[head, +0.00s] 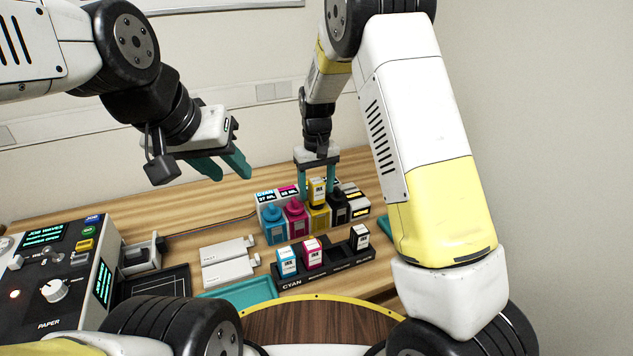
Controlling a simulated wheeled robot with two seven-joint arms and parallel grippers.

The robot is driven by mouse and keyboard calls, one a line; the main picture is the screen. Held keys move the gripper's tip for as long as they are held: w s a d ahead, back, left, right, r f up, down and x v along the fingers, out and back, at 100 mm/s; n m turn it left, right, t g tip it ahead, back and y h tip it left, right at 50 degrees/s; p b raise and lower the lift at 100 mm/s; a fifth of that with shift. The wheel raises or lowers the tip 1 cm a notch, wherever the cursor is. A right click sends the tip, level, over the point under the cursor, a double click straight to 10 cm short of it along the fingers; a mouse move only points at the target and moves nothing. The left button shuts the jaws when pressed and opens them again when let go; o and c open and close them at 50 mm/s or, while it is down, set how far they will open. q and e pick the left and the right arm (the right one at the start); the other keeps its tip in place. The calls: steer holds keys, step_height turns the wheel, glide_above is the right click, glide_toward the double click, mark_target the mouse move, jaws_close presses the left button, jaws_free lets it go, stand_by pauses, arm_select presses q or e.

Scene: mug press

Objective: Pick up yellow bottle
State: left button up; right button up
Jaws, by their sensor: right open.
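The yellow bottle (317,191), small with a white label, is at the yellow ink tank (318,217), above it in the picture. I cannot tell whether it rests on the tank. My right gripper (318,177) points down with its teal fingers apart, one on each side of the bottle. I cannot tell whether either finger touches it. My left gripper (221,167) is open and empty, above the table to the left of the tanks.
Cyan (274,228), magenta (296,222) and black (339,208) tanks flank the yellow one. In front, a black rack (325,272) holds cyan, magenta and black bottles, with a gap between magenta and black. A control panel (55,275) stands left. The back-left table is clear.

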jaws_close()
steer(key=shift+r, duration=0.15)
